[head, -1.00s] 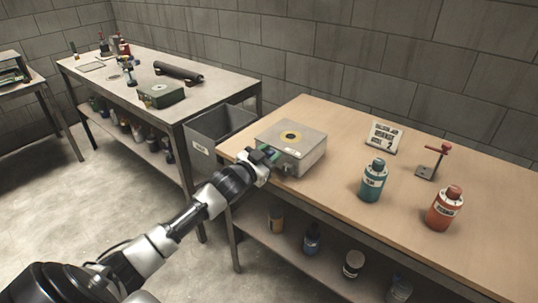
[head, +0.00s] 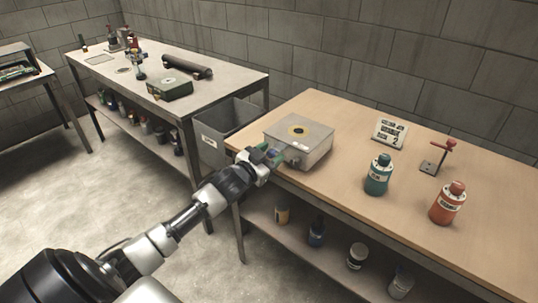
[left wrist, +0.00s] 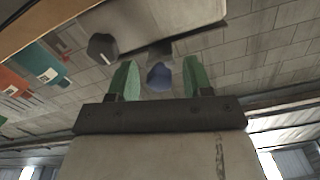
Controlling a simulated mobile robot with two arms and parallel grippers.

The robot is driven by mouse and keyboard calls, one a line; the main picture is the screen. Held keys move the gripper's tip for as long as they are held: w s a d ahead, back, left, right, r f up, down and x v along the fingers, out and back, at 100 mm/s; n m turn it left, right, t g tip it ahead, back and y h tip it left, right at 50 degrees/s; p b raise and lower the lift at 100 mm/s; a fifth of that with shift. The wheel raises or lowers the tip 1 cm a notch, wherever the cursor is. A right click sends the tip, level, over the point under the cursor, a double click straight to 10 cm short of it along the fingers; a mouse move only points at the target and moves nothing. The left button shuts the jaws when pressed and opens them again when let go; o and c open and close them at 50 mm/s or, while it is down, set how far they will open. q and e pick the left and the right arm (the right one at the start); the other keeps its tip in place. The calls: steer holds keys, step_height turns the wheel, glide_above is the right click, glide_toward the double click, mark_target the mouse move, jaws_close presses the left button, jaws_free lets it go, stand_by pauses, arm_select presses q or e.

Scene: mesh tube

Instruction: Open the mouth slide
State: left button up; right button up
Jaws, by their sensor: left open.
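A grey metal box (head: 310,152) with a yellow ring around a dark centre on top sits at the near left of the wooden table. My left gripper (head: 274,155) is at its front left side, open. In the left wrist view, the green fingers (left wrist: 160,78) stand on either side of a blue knob (left wrist: 159,76), with gaps showing on both sides. A dark knob with a white mark (left wrist: 102,47) is on the same box face, beside the fingers. I cannot tell for sure which part is the mouth slide. My right gripper is out of view.
Teal (head: 378,176) and orange (head: 447,204) bottles, a small sign (head: 391,133) and a red-handled stand (head: 437,158) are on the table to the right. A grey bin (head: 216,146) stands left of the table. The wood between box and bottles is clear.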

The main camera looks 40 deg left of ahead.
arm_select(q)
steer(key=shift+s, duration=0.15)
steer(key=s, duration=1)
steer(key=shift+s+a, duration=0.3)
steer(key=shift+a, duration=0.15)
steer(key=s+a+f+n+g+y+p, duration=0.1)
steer(key=s+f+g, duration=0.1)
steer(key=f, duration=0.7)
steer(key=s+a+f+n+g+y+p, duration=0.1)
steer(key=a+f+g+y, duration=0.1)
steer(key=f, duration=0.6)
steer(key=s+d+f+g+p, duration=0.1)
steer(key=s+d+f+g, duration=0.15)
steer(key=s+f, duration=0.4)
steer(key=s+d+f+g+p, duration=0.1)
steer(key=s+f+g, duration=0.25)
steer(key=f, duration=0.65)
steer(key=s+d+f+g+p, duration=0.1)
steer(key=s+d+f, duration=0.3)
steer(key=s, duration=0.5)
steer(key=s+d+f+g+h, duration=0.1)
steer(key=s+d+f+g, duration=0.2)
steer(key=s, duration=0.6)
steer(key=s+d+f+g+p, duration=0.1)
steer(key=s+d+f+g, duration=0.2)
steer(key=s+d+f, duration=0.4)
steer(key=s, duration=0.3)
steer(key=shift+d+m+p, duration=0.3)
steer(key=shift+m, duration=0.1)
